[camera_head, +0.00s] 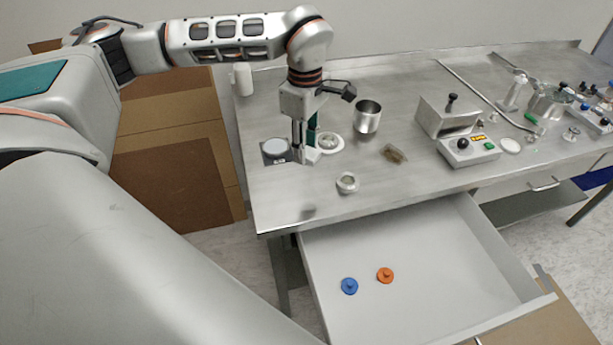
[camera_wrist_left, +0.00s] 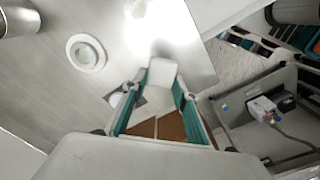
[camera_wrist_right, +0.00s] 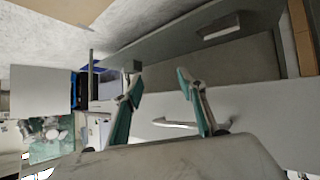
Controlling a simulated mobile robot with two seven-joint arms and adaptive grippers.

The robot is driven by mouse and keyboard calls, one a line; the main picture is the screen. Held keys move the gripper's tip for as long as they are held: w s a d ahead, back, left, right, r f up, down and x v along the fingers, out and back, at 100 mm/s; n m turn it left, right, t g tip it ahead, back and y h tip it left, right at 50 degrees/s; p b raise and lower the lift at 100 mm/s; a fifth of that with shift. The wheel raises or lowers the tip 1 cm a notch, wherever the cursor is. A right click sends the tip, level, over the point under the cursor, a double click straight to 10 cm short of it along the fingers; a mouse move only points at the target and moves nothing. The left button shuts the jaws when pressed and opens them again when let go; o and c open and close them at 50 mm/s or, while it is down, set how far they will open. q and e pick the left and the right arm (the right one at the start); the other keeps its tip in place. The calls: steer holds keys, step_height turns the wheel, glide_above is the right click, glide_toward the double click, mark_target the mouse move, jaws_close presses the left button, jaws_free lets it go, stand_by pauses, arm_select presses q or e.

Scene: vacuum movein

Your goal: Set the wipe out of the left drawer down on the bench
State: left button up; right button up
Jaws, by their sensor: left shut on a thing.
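My left gripper (camera_head: 305,150) is over the left part of the metal bench (camera_head: 285,195). It is shut on a small white piece, which looks like the wipe (camera_wrist_left: 162,73); in the left wrist view it sits between the fingertips. In the head view the wipe (camera_head: 313,156) is small and partly hidden by the fingers. I cannot tell whether it touches the bench top. The left drawer (camera_head: 440,270) is pulled out and holds a blue knobbed disc (camera_head: 349,286) and an orange one (camera_head: 385,275). My right gripper (camera_wrist_right: 158,85) is open and empty, seen only in its wrist view.
Near the left gripper stand a round-topped scale (camera_head: 275,150), a white ring-shaped dish (camera_head: 330,143), a metal cup (camera_head: 367,117), a small metal ring (camera_head: 347,183) and a brownish packet (camera_head: 394,154). A control box (camera_head: 469,152) stands farther right. The bench's front left corner is bare.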

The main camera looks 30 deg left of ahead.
arm_select(q)
glide_above(306, 187)
step_height(306, 187, down, 5)
steer(key=shift+f, duration=0.15)
step_height(306, 187, down, 5)
steer(key=shift+r+p, duration=0.1)
steer(key=shift+p, duration=0.2)
arm_select(e)
steer(key=shift+d+f, duration=0.1)
steer(key=shift+d, duration=0.35)
arm_select(q)
steer(key=shift+f, duration=0.2)
steer(key=shift+f, duration=0.15)
steer(key=o, duration=0.8)
arm_select(e)
steer(key=shift+w+r, duration=0.15)
steer(key=shift+r, duration=0.1)
